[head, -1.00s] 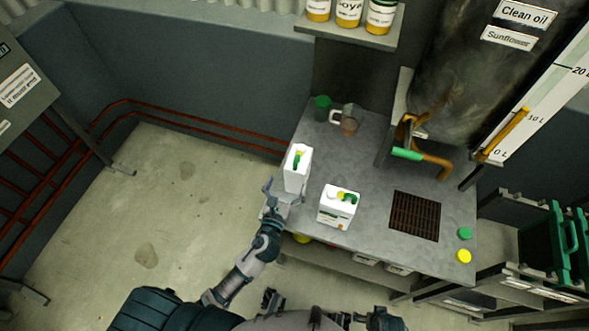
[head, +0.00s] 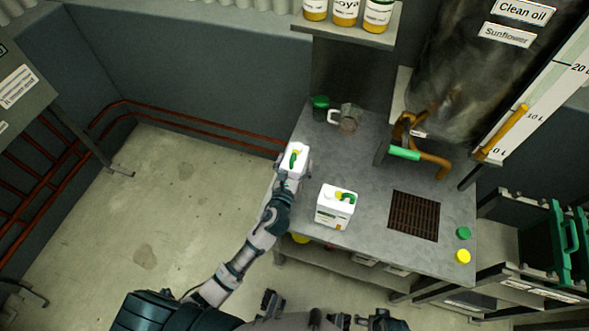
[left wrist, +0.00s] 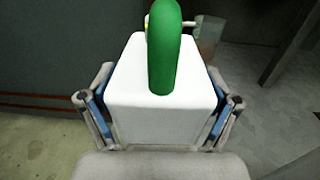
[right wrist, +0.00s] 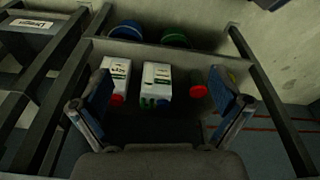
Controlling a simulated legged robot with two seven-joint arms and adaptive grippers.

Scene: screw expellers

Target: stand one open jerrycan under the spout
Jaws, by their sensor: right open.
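A white jerrycan with a green handle (head: 295,158) stands near the table's left edge. My left gripper (head: 291,174) is at it, one finger on each side; in the left wrist view the can (left wrist: 160,100) fills the space between the fingers. I cannot tell whether they press on it. A second white jerrycan (head: 334,210) stands upright to its right, with green and yellow on top. The spout (head: 432,160), an orange pipe with a green lever, hangs above the table at the right, near a dark grate (head: 414,216). My right gripper (right wrist: 155,105) is open and empty.
A green cup (head: 320,106) and a clear jug (head: 348,117) stand at the table's back left. A green cap (head: 463,233) and a yellow cap (head: 463,256) lie at its right. The right wrist view shows white containers (right wrist: 156,82) on a shelf. The grate is clear.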

